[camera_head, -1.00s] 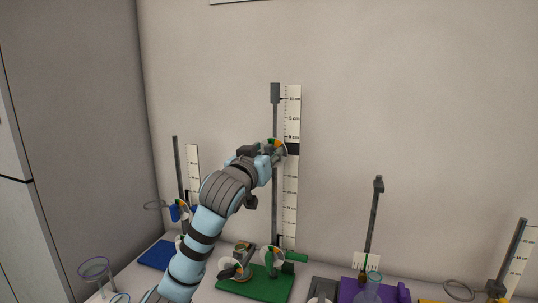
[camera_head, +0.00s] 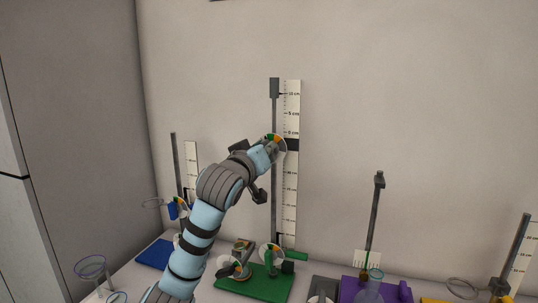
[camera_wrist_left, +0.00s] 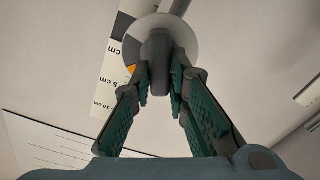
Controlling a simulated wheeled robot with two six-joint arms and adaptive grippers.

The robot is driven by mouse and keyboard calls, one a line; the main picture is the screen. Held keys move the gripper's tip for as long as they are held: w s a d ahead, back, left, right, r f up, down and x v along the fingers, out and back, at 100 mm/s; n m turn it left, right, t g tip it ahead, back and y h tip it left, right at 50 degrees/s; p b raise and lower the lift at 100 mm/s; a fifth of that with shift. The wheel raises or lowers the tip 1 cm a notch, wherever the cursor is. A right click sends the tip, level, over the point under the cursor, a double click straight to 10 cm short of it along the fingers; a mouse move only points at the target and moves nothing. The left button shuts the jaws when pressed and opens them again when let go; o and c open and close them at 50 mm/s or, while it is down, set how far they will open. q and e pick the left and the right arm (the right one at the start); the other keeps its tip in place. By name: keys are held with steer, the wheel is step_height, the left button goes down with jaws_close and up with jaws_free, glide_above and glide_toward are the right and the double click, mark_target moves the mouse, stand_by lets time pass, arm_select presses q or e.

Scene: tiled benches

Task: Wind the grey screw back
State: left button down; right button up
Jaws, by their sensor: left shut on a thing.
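The grey screw (camera_wrist_left: 156,50) is a flat grey knob in front of a pale round dial (camera_wrist_left: 187,38) with an orange patch. In the left wrist view, my left gripper (camera_wrist_left: 162,80) has its teal-padded fingers on either side of the knob, shut on it. In the head view, my left gripper (camera_head: 268,151) is high on the tall post (camera_head: 274,112) of the green stand and hides the screw. The dial's coloured edge (camera_head: 279,141) shows beyond the fingers. My right gripper is out of view.
A white scale (camera_head: 291,185) stands beside the post. The green base (camera_head: 255,283) carries more dials and knobs. A blue stand (camera_head: 156,254) is to its left; purple (camera_head: 355,289) and yellow stands are to its right. Glassware (camera_head: 90,268) stands at front left.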

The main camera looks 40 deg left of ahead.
arm_select(q)
steer(key=n+b, duration=0.2)
steer(key=n, duration=0.2)
steer(key=shift+a+f, duration=0.1)
steer(key=shift+f, duration=0.05)
steer(key=n+b, duration=0.3)
steer(key=n, duration=0.1)
steer(key=shift+s+a+f, duration=0.1)
steer(key=shift+f, duration=0.05)
